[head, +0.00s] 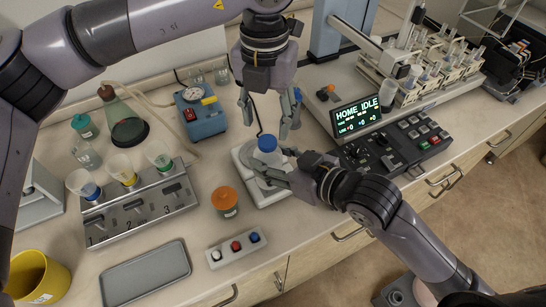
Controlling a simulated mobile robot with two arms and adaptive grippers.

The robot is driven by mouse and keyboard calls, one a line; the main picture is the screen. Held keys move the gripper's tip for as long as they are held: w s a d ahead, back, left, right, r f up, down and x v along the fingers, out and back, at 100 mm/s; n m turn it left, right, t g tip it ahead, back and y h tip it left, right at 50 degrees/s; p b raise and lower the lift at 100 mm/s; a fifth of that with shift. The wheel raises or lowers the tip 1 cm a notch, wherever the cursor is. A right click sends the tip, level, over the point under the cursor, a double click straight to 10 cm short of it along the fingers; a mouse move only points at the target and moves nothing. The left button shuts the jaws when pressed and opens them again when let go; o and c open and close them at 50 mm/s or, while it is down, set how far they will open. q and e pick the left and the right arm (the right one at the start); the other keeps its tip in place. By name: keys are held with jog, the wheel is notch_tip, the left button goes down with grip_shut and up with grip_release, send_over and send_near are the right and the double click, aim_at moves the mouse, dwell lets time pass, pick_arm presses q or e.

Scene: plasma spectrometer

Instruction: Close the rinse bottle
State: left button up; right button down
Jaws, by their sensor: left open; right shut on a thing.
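A small bottle with a blue cap (267,143) stands upright on a white square device (270,195) at the counter's middle. The cap sits on top of the bottle; I cannot tell whether it is screwed tight. My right gripper (271,168) comes in from the right and is shut on the bottle's body, hiding most of it. My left gripper (268,116) points down from above, open and empty, its two fingers spread above and on either side of the cap, apart from it.
An orange-lidded jar (225,200) stands left of the white device, with a three-button box (237,249) in front. A blue pump (202,115) and flask (127,125) stand behind left. A control console (400,142) is at right. A grey tray (146,273) lies front left.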

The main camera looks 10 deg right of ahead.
aim_at(267, 140)
pick_arm(q)
jog(key=shift+f, duration=2.55)
jog(key=shift+c, duration=0.3)
grip_shut()
jog(key=m, duration=0.9)
jog(key=shift+m, duration=0.3)
jog(key=m, duration=0.5)
jog(key=shift+m, duration=0.3)
jog(key=m, duration=0.3)
jog(key=shift+w+a+m, duration=0.1)
jog(key=shift+m, duration=0.3)
jog(key=shift+o, duration=0.6)
grip_release()
